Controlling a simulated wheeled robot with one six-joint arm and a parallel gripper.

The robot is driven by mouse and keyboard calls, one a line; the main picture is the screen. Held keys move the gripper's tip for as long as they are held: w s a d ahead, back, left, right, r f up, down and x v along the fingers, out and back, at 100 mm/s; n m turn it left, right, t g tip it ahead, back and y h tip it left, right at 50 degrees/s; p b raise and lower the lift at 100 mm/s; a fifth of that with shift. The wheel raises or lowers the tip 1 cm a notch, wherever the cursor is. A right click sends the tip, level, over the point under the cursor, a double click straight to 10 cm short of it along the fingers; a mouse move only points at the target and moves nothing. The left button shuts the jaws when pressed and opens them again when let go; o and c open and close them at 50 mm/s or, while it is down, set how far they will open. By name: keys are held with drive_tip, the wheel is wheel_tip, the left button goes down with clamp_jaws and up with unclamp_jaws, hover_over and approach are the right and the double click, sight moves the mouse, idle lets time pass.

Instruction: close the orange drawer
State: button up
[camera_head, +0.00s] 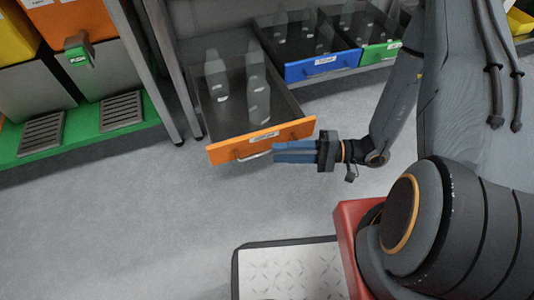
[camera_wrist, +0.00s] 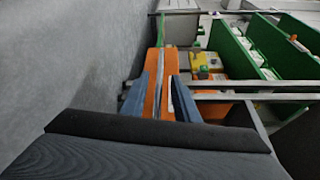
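The orange drawer (camera_head: 262,139) is pulled well out from the shelf unit in the head view, with several translucent grey bottles standing in its dark tray. Its front has a pale bar handle (camera_head: 254,156) and a white label. My gripper (camera_head: 275,151) has blue fingers that point left, close by the right part of the orange front and its handle. In the wrist view the orange front (camera_wrist: 158,62) shows between and beyond the two spread fingers (camera_wrist: 160,85). The gripper is open. Whether a finger touches the handle I cannot tell.
A blue-fronted drawer (camera_head: 322,65) and a green-fronted drawer (camera_head: 381,53) stand to the right of the orange one. A rack with a green base (camera_head: 84,130) and metal posts is at the left. The grey floor (camera_head: 130,220) in front is clear.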

sight(267, 152)
drive_tip(key=shift+w+a+f+b, duration=0.15)
drive_tip(key=shift+a+b, duration=0.3)
drive_tip(key=shift+a, duration=0.75)
drive_tip(key=shift+w+a+f+b, duration=0.1)
drive_tip(key=shift+a+b, duration=0.3)
drive_tip(key=shift+a, duration=0.8)
drive_tip(key=shift+c, duration=0.4)
clamp_jaws()
